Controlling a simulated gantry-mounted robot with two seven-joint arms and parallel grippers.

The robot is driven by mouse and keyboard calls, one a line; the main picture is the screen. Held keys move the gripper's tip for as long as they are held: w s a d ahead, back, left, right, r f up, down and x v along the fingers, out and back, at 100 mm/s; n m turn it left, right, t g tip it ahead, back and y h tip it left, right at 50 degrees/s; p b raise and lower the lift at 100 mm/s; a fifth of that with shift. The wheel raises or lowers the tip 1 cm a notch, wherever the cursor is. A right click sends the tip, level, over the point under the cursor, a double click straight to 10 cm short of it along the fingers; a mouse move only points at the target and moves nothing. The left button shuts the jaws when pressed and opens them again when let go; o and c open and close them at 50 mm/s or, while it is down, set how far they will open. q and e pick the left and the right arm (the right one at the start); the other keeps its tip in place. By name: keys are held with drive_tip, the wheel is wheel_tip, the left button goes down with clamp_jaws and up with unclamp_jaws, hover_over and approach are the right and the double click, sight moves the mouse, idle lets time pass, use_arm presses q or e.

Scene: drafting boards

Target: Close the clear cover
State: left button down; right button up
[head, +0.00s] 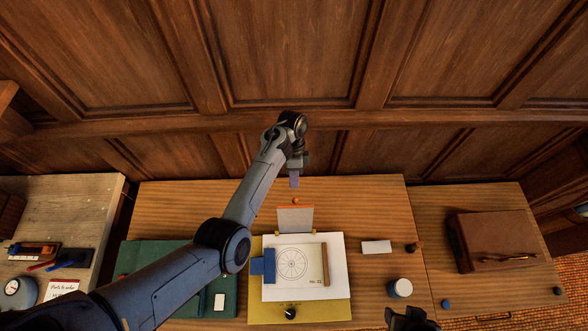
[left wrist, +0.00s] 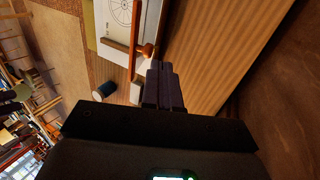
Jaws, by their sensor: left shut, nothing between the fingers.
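The clear cover (head: 295,219) stands raised at the back edge of the yellow board (head: 335,309). It looks like a greyish see-through panel with an orange top edge and a small orange knob (head: 295,201). In the left wrist view the cover (left wrist: 135,38) shows nearly edge-on, with its knob (left wrist: 146,50) just beyond my fingertips. My left gripper (head: 294,182) is shut and empty, behind and above the cover; its fingers also show in the left wrist view (left wrist: 162,72). Contact with the knob cannot be told. A dark part of my right arm shows at the bottom edge; its fingers are unclear.
A white sheet with a wheel drawing (head: 307,279) lies on the board, with a blue bar (head: 269,266) and a brown strip (head: 325,264) on it. A white block (head: 376,247), a stamp (head: 414,247) and a jar (head: 400,288) stand to the right. Wood panelling rises behind.

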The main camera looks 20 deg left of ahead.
use_arm(q)
drive_tip(key=shift+x, duration=1.85)
drive_tip(key=shift+w, duration=0.15)
